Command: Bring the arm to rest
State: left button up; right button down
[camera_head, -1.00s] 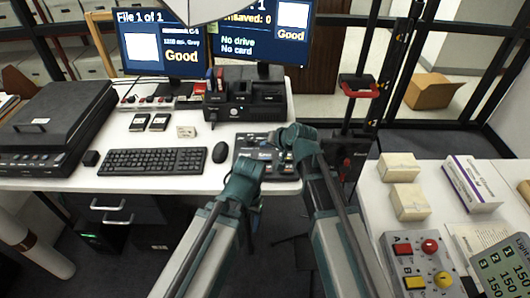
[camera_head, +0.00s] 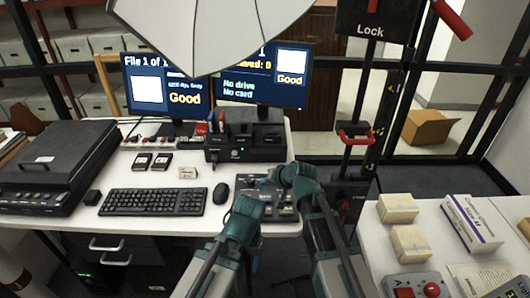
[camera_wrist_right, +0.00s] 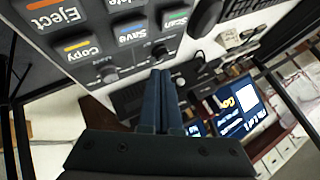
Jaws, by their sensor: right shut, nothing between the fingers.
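My right gripper (camera_wrist_right: 161,75) is shut and empty in the right wrist view, its two dark fingers side by side. The button panel (camera_wrist_right: 90,35) fills the upper left of that view, with keys marked Eject, Copy, Save and Scan. The fingertips show close to the panel's edge; I cannot tell whether they touch it. In the head view my right arm reaches over the right part of the same panel (camera_head: 250,205), hiding some of it. My left arm comes up beside it, and its gripper is hidden from view.
The desk holds a keyboard (camera_head: 153,202), a mouse (camera_head: 221,193), a black scanner (camera_head: 55,165) and a drive dock (camera_head: 245,145). Two monitors (camera_head: 165,90) stand behind. A right-hand table carries cream boxes (camera_head: 398,208) and a button box (camera_head: 418,286). A lever post (camera_head: 354,140) stands between.

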jog(key=s+d+n+g+h+p, duration=0.2)
jog(key=s+g+h+p, duration=0.1)
jog(key=s, duration=1)
jog(key=s+d+r+n+g+h+p, duration=0.1)
jog(key=s+d+n+g+h+p, duration=0.2)
jog(key=s, duration=0.9)
jog(key=shift+s+d+n+g+h+p, duration=0.3)
jog(key=shift+s+g+h+p, duration=0.1)
jog(key=shift+g+p, duration=0.45)
